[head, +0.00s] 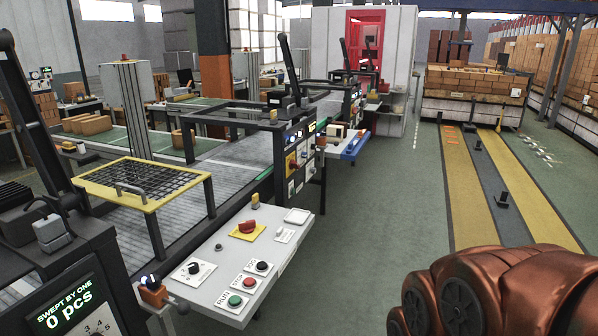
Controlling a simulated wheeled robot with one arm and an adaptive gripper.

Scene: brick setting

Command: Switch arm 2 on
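A grey control panel (212,256) stands in the lower middle. It carries a red rotary handle (247,226) on a yellow plate, a black knob (194,269) on a white dial plate, and green (235,300), red (250,283) and black (262,266) push buttons. Farther back, another red-and-yellow switch (292,162) sits on a machine's upright panel. Black upright arms stand at the left edge (28,115) and at the middle machine (285,68). I cannot read which is arm 2 or its switch state. My copper-coloured arm fills the lower right; my gripper is out of view.
A screen (68,300) at lower left reads "SWEPT BY ONE 0 pcs". A yellow-framed grid (145,183) stands over the conveyor (190,215). A blue-edged side table (350,148) juts out farther back. Green floor (385,215) is clear right of the panel; bricks are stacked (475,82) beyond.

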